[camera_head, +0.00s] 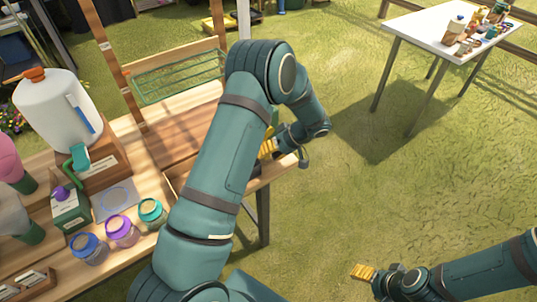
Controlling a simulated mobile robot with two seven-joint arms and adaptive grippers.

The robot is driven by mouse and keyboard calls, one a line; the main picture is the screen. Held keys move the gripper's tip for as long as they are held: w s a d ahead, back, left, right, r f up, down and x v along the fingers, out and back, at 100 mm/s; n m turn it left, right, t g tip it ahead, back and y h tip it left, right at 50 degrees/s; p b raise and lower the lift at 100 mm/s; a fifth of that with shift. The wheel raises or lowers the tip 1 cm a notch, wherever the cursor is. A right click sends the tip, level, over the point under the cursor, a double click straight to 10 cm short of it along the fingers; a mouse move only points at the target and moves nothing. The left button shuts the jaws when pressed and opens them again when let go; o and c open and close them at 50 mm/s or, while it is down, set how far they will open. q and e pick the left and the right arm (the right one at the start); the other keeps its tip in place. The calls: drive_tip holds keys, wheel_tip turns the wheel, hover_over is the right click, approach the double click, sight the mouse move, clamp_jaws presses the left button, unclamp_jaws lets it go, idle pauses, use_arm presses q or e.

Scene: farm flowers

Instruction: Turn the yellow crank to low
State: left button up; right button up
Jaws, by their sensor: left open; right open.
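My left gripper (267,148) is at the right end of the wooden workbench (130,245). Its yellow finger pads show beside my upper arm, and it points left. It is open, and I see nothing between its fingers. I cannot make out the yellow crank; my large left arm covers the middle of the bench and may hide it. My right gripper (361,272) is at the lower right over the grass, open and empty, well away from the bench. A yellow finger pad shows at its tip.
Blue (89,249), purple (122,231) and teal (152,213) jars stand on the bench, near a green box (70,212) and a white jug (60,112). A green wire basket (180,77) is at the back. A white table (430,28) stands far right; grass between is clear.

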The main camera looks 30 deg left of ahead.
use_arm(q)
drive_tip(key=shift+a+f, duration=0.1)
clamp_jaws()
idle(0.4)
